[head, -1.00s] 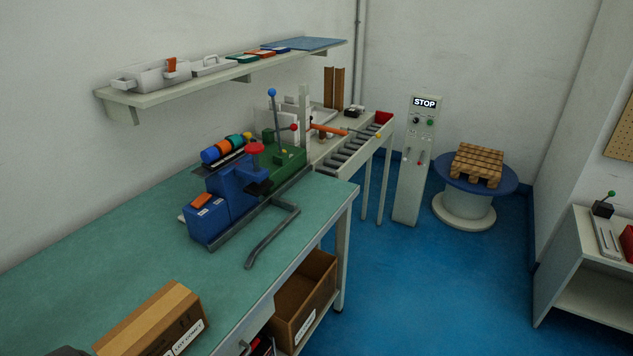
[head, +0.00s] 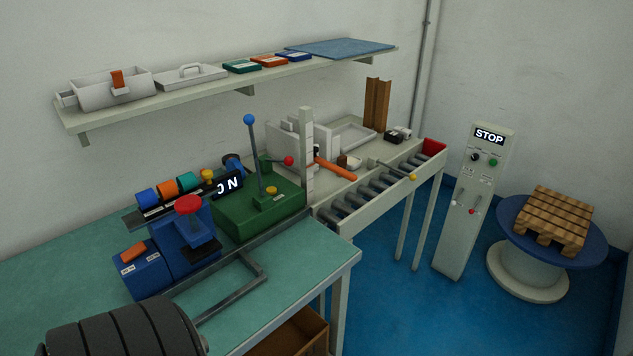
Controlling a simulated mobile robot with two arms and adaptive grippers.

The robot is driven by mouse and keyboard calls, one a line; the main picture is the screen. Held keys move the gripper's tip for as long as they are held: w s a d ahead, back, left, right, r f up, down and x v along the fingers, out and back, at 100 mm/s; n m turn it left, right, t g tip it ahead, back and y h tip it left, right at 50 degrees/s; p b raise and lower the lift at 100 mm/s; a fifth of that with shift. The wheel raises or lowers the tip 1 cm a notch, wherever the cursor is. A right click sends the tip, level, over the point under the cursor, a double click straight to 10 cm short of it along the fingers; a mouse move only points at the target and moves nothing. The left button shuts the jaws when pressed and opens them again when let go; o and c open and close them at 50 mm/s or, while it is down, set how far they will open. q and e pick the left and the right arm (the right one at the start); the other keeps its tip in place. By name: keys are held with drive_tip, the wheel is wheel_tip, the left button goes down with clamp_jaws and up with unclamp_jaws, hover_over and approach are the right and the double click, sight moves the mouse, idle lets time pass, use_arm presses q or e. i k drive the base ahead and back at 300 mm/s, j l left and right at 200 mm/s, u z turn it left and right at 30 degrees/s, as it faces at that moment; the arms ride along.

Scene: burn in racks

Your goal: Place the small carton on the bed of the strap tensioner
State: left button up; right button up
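On the green bench top stand a blue machine (head: 183,250) with a red knob and a green machine (head: 262,210) with an upright blue-knobbed lever. I cannot tell for sure which of them is the strap tensioner. No carton lies on either one where I can see. The small carton is not visible in the current head view. Neither of my grippers is in view.
A roller conveyor (head: 369,195) runs behind the bench (head: 310,254). A shelf (head: 216,83) with trays hangs above. An open brown box (head: 290,336) is below the bench. A STOP post (head: 473,205) and pallet (head: 553,218) stand right. Dark ribbed shape covers lower left.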

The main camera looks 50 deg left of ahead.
sight(285, 244)
drive_tip(key=i, duration=1.45)
drive_tip(key=i+u, duration=0.2)
drive_tip(key=i, duration=0.4)
drive_tip(key=i+l+u, duration=0.15)
drive_tip(key=i, duration=0.4)
drive_tip(key=l+u, duration=0.1)
drive_tip(key=u, duration=3.05)
